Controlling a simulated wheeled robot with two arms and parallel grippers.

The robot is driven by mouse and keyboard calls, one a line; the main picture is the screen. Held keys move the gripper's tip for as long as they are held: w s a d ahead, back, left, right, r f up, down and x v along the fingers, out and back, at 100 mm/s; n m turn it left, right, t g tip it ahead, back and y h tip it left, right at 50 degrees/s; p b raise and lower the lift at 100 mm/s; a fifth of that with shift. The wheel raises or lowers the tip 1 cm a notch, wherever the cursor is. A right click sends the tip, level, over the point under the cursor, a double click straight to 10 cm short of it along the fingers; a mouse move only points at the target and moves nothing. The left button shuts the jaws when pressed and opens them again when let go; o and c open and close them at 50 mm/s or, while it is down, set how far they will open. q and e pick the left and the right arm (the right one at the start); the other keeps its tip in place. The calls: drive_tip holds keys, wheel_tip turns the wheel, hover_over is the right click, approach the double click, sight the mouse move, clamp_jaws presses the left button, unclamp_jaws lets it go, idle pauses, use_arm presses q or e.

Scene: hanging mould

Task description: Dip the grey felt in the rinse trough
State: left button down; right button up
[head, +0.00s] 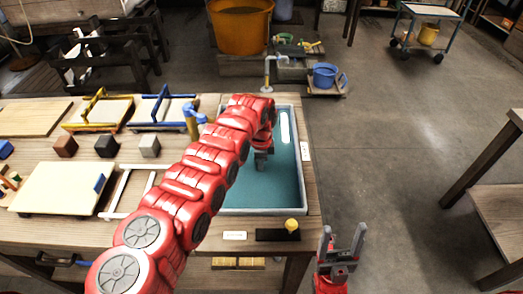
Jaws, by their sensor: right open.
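The rinse trough (301,190) is a grey-rimmed basin of teal water at the right end of the bench. My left arm reaches across the bench, and my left gripper (261,160) points down over the trough. Its fingers are small and dark, and I cannot tell whether they hold anything. A small grey block (149,146) sits on the bench left of my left arm; I cannot tell whether it is the grey felt. My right gripper (342,244) is open and empty, fingers apart, beyond the bench's right edge.
A brown block (65,146) and a black block (106,146) stand beside the grey one. Yellow (98,113) and blue (160,112) frames lie behind them. A pale board (62,188) lies in front. A yellow knob (292,225) stands before the trough. Floor at right is open.

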use_arm(q)
drive_tip(key=shift+s+a+r+p, duration=0.15)
drive_tip(key=shift+s+p, duration=0.4)
drive_tip(key=shift+p, duration=1.05)
drive_tip(key=s+p, duration=0.1)
drive_tip(key=p, duration=0.1)
drive_tip(key=shift+p, duration=0.3)
drive_tip(key=shift+s+d+p, duration=0.2)
drive_tip(key=shift+s+p, duration=0.1)
drive_tip(key=shift+p, duration=0.4)
